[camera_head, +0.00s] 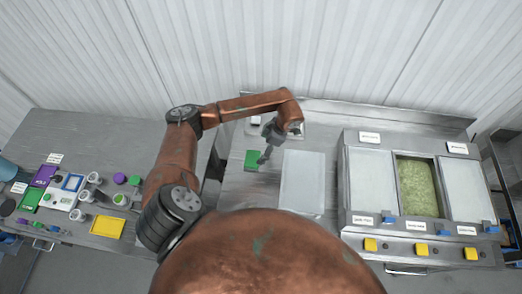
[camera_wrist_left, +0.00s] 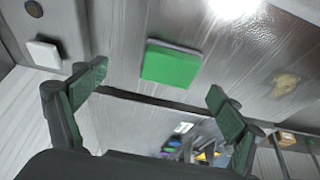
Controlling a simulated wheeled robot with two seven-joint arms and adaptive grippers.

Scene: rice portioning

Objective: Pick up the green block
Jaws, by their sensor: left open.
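The green block (camera_head: 252,160) lies on the bare metal counter, left of the pale rectangular board in the head view. In the left wrist view the green block (camera_wrist_left: 171,65) appears as a flat square beyond the fingertips, between the lines of the two fingers. My left gripper (camera_head: 263,157) hangs from the copper arm just right of the block. In the left wrist view the left gripper (camera_wrist_left: 158,97) has its green-padded fingers wide apart with nothing between them. My right gripper is not in view.
A pale board (camera_head: 303,182) lies right of the block. Farther right stands a steel unit (camera_head: 350,235) with a bin of green grains (camera_head: 418,187). A left counter (camera_head: 60,130) holds cups, coloured trays and a yellow tray (camera_head: 108,228). A gap separates the counters.

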